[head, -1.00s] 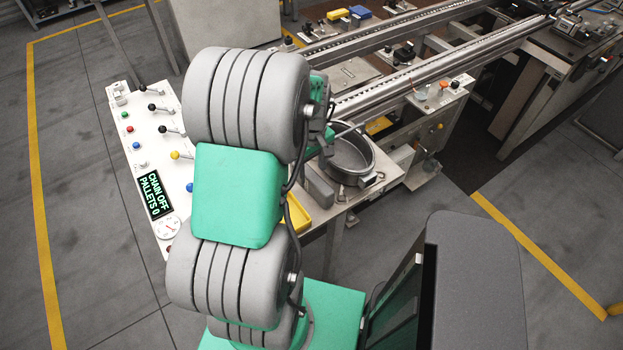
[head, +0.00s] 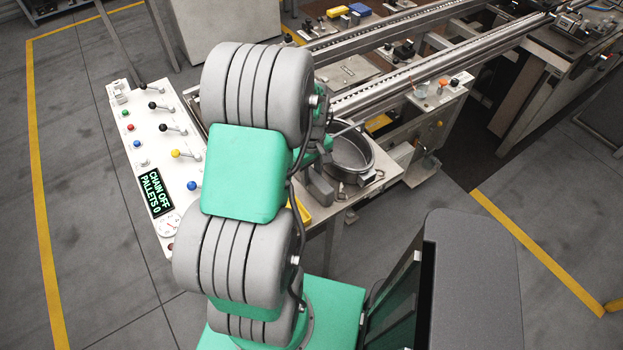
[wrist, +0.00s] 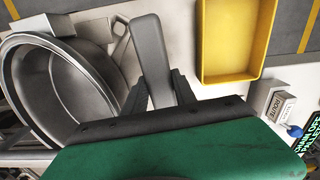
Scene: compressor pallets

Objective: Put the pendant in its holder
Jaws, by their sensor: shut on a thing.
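In the wrist view my gripper (wrist: 160,92) is shut on a long grey block, which I take to be the pendant (wrist: 150,48). The pendant sticks out beyond the fingers, between a round metal pan and a yellow tray. In the head view a grey block beside my arm looks like the same pendant (head: 320,188); my arm hides the fingers there. I cannot pick out the pendant's holder with certainty in either view.
The round metal pan (wrist: 50,95) is left of the pendant, with a small metal loop (wrist: 119,30) between them. The empty yellow tray (wrist: 232,40) is to the right. A white control panel (head: 150,150) with levers stands left of my arm. Conveyor rails (head: 430,65) run behind.

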